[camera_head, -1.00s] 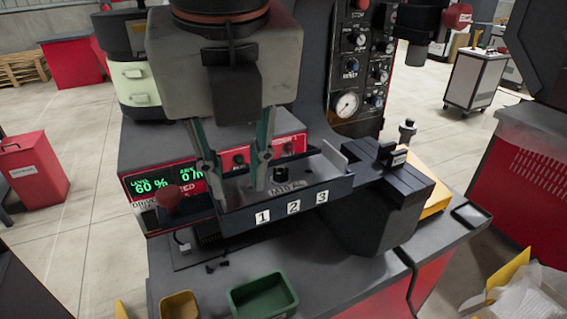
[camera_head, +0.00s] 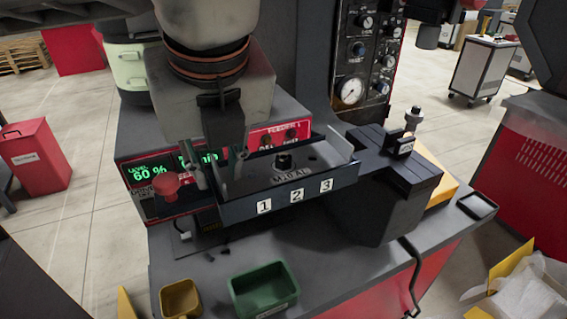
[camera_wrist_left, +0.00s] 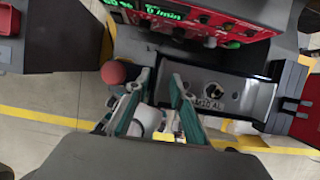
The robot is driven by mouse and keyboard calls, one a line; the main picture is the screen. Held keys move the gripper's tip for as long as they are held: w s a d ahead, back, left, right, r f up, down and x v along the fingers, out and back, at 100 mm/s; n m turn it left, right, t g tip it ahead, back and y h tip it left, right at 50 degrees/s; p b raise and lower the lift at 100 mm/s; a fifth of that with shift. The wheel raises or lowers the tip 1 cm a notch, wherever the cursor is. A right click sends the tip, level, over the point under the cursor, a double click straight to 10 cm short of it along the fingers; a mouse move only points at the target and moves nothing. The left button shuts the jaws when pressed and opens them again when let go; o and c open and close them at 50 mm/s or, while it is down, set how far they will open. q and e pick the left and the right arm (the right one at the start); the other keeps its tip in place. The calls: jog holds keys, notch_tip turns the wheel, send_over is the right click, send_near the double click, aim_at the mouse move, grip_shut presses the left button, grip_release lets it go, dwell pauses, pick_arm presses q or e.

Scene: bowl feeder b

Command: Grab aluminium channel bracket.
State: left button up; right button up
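The aluminium channel bracket (camera_head: 312,160) is a grey metal piece marked "M10 AL". It sits in the dark tray labelled 1, 2, 3 (camera_head: 340,184), with an upright flange at its right end. A round black part shows on its middle. In the left wrist view the bracket (camera_wrist_left: 232,92) lies right of the fingers. My left gripper (camera_head: 212,186) points down at the tray's left end. In the left wrist view its teal fingers (camera_wrist_left: 160,78) are apart, with a visible gap. The bracket's left end is partly hidden by the gripper. My right gripper is not visible.
A red button (camera_head: 166,184) stands close left of the gripper, also seen in the left wrist view (camera_wrist_left: 113,72). The dark feeder block (camera_head: 385,195) adjoins the tray on the right. Green (camera_head: 263,297) and yellow (camera_head: 180,300) bins sit in front on the bench.

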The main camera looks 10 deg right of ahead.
pick_arm(q)
grip_shut()
